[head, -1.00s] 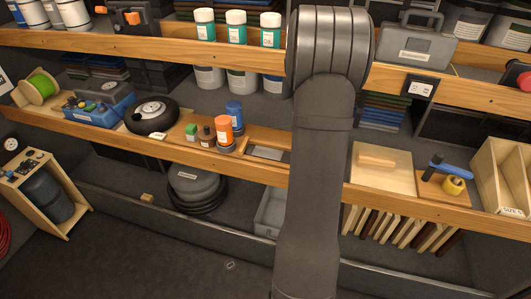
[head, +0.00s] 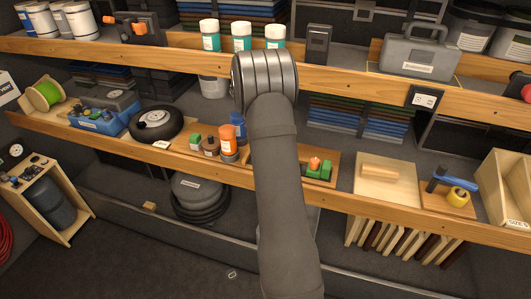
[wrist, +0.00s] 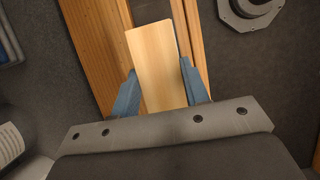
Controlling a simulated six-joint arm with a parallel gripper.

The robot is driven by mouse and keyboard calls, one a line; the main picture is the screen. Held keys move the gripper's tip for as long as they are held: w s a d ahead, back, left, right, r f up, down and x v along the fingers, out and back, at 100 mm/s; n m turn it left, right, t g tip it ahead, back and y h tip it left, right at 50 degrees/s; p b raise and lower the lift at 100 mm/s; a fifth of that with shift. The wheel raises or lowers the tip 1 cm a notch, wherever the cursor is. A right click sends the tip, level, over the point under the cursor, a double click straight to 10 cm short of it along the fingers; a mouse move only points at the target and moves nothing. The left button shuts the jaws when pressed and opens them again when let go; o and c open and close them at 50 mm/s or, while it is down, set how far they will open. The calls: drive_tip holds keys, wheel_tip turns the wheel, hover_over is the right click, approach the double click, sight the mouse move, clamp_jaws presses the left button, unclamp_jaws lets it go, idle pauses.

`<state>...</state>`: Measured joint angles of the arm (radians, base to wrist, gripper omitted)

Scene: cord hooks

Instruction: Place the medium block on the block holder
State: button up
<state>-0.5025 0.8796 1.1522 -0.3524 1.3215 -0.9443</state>
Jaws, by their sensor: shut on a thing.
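In the wrist view, my gripper (wrist: 159,68) has its two blue fingers on either side of a pale wooden block (wrist: 160,50), which it holds. The block is long and plain, and its far end sticks out past the fingertips. Wooden shelf edging shows beyond it. In the head view my arm hides the gripper and the block. I cannot tell for sure which thing is the block holder. A pale open wooden box (head: 489,196) with a size label stands at the far right of the lower shelf.
On the lower shelf are a pale board with a wooden bar (head: 381,174), a tray with a blue-handled hammer and yellow roll (head: 456,195), green and orange parts (head: 317,169), an orange-capped bottle (head: 227,138) and a black wheel (head: 156,124). Several upright panels (head: 400,243) stand below.

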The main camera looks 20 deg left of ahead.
drive_tip(key=shift+a+f, duration=0.35)
drive_tip(key=shift+f, duration=1.8)
drive_tip(key=shift+f, duration=0.2)
drive_tip(key=o, duration=1)
drive_tip(key=shift+d+f, duration=0.1)
drive_tip(key=shift+w+r, duration=0.1)
drive_tip(key=shift+r, duration=0.25)
drive_tip(key=v, duration=1.2)
